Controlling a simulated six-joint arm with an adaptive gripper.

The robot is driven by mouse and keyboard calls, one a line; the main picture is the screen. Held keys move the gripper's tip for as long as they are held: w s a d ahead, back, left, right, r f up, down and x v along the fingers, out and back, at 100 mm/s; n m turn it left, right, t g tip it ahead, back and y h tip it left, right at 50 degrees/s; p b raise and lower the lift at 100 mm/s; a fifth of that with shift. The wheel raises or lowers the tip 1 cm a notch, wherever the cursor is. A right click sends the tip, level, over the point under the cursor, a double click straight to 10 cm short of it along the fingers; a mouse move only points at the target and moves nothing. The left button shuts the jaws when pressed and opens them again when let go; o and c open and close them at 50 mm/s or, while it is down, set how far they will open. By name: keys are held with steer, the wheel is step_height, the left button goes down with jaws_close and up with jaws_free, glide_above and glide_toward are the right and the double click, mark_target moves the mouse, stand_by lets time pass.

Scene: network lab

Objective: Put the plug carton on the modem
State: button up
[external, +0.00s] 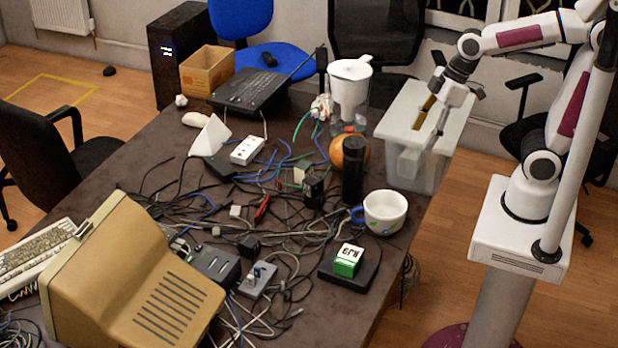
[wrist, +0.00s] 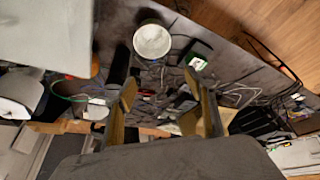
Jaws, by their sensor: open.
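The plug carton, a small green and white box (external: 347,260), sits upright on a flat black device (external: 367,280) near the front right table edge. That device looks like the modem, but I cannot be sure. In the wrist view the carton (wrist: 197,62) shows beyond my fingers, with the dark device (wrist: 203,48) at it. My gripper (external: 431,119) is open and empty, high over the lidded plastic bin at the right, well apart from the carton. Its two fingers (wrist: 160,82) frame the cluttered table in the wrist view.
A white cup (external: 385,213) and a black cylinder (external: 353,170) stand behind the carton. The plastic bin (external: 405,157) and a pitcher (external: 349,92) stand farther back. Tangled cables (external: 285,220) cover the table's middle. A beige monitor (external: 130,275) fills the front left.

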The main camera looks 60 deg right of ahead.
steer(key=s+d+r+m+t+h, duration=0.2)
steer(key=s+d+m, duration=0.5)
steer(key=s+d, duration=0.2)
steer(key=shift+s, duration=0.25)
